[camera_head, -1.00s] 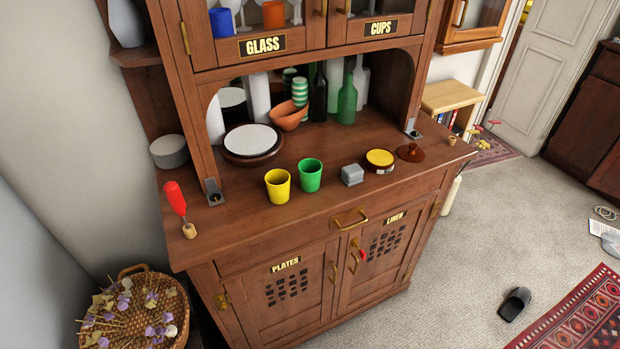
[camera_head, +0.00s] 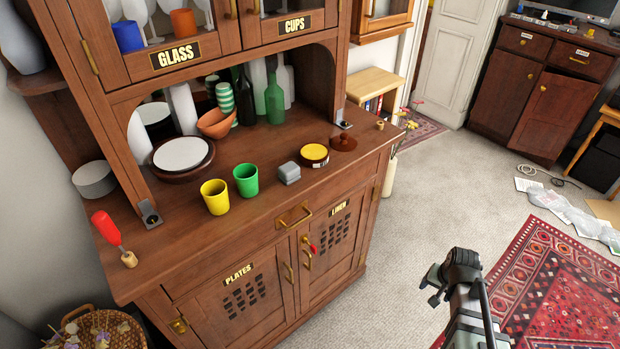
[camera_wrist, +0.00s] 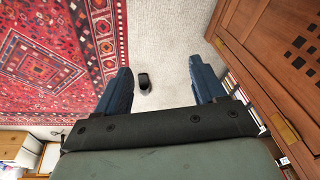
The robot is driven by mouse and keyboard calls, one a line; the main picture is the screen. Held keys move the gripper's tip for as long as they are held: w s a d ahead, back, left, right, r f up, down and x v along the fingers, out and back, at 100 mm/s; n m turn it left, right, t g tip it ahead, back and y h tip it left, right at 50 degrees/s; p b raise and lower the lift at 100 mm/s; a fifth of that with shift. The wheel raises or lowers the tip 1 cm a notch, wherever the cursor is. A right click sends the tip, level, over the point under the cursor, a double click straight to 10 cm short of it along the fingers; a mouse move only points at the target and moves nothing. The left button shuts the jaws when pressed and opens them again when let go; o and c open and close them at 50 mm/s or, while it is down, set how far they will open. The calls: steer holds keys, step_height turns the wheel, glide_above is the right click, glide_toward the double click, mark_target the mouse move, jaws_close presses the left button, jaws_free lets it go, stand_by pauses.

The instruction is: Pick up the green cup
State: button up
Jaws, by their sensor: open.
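The green cup (camera_head: 246,180) stands upright on the wooden dresser's counter, just right of a yellow cup (camera_head: 215,197) and close to it. A small grey box (camera_head: 289,172) sits to its right. My gripper (camera_head: 440,283) is at the lower right in the head view, over the floor, well apart from the dresser and the cup. The green cup is not in the wrist view.
The dresser counter (camera_head: 330,190) also bears a yellow-topped tin (camera_head: 314,155), a red-handled tool (camera_head: 113,236), plates (camera_head: 181,156) and bottles (camera_head: 274,100). A key and handles project from its front. A dark object (camera_wrist: 145,82) lies on the carpet beside the red rug (camera_wrist: 50,50).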

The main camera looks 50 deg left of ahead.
steer(key=a+r+n+t+y, duration=0.1)
steer(key=a+r+t+y, duration=0.1)
steer(key=a+r, duration=1.25)
step_height(320, 180, up, 26)
steer(key=n+g+y, duration=0.1)
steer(key=n+y, duration=0.1)
steer(key=n, duration=0.7)
glide_above(247, 182)
steer(key=d, duration=0.3)
steer(key=shift+s+a+x, duration=0.1)
steer(key=shift+s+x, duration=0.05)
steer(key=shift+x, duration=2.05)
steer(key=shift+s+a+x, duration=0.1)
steer(key=shift+s+x, duration=0.1)
steer(key=shift+x, duration=2)
steer(key=shift+s+a+x, duration=0.1)
steer(key=shift+s+x, duration=0.05)
steer(key=shift+x, duration=2.05)
steer(key=shift+r, duration=0.1)
steer(key=shift+c, duration=0.3)
steer(key=c, duration=0.7)
steer(key=shift+c, duration=0.2)
